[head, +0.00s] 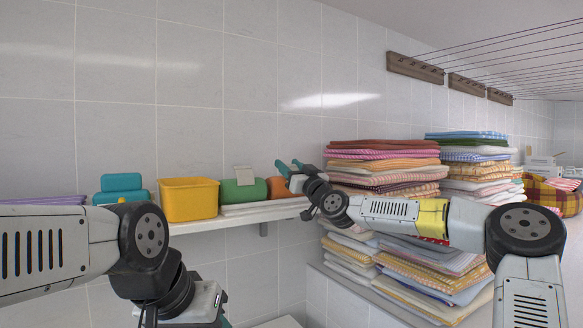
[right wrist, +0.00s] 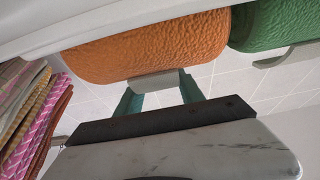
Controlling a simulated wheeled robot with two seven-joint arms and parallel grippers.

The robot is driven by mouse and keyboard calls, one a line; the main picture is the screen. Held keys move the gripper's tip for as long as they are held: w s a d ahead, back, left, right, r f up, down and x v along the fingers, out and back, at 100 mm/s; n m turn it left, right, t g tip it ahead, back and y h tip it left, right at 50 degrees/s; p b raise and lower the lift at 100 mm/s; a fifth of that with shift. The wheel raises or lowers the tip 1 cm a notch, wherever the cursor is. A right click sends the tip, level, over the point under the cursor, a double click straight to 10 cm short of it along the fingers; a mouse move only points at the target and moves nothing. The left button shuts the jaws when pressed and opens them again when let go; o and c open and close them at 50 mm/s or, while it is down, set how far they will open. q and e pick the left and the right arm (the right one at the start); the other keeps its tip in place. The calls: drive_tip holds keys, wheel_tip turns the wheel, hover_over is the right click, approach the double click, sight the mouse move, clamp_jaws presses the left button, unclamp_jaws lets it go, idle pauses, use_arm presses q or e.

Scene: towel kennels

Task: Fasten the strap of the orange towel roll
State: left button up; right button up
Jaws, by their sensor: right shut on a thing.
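The orange towel roll (head: 277,188) lies on the wall shelf, partly hidden behind my right gripper (head: 287,170). In the right wrist view the orange roll (right wrist: 150,45) fills the upper middle. A grey strap tab (right wrist: 155,83) lies against its side, between the teal fingers of my right gripper (right wrist: 160,97). The fingers are shut on this tab. The rest of that strap is hidden. My left gripper is only partly in view at the bottom edge of the head view, and its jaws do not show.
A green roll (head: 243,192) with a pale strap flap (head: 244,175) standing up lies left of the orange one. A yellow bin (head: 188,200) and teal container (head: 122,188) stand farther left on the shelf (head: 250,214). Folded towel stacks (head: 385,170) rise close on the right.

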drive_tip(key=g+h, duration=0.1)
drive_tip(key=w+a+f+g+h, duration=0.1)
drive_tip(key=g, duration=0.1)
drive_tip(key=shift+w+f+g+h, duration=0.25)
drive_tip(key=shift+f+g+h, duration=0.15)
drive_tip(key=shift+g+h, duration=0.3)
drive_tip(key=o, duration=1.4)
drive_tip(key=shift+c, duration=0.2)
drive_tip(key=v, duration=0.7)
drive_tip(key=shift+w+d, duration=0.1)
drive_tip(key=shift+d, duration=0.05)
drive_tip(key=shift+s+d+r, duration=0.1)
drive_tip(key=shift+s+d, duration=0.05)
drive_tip(key=shift+s, duration=0.25)
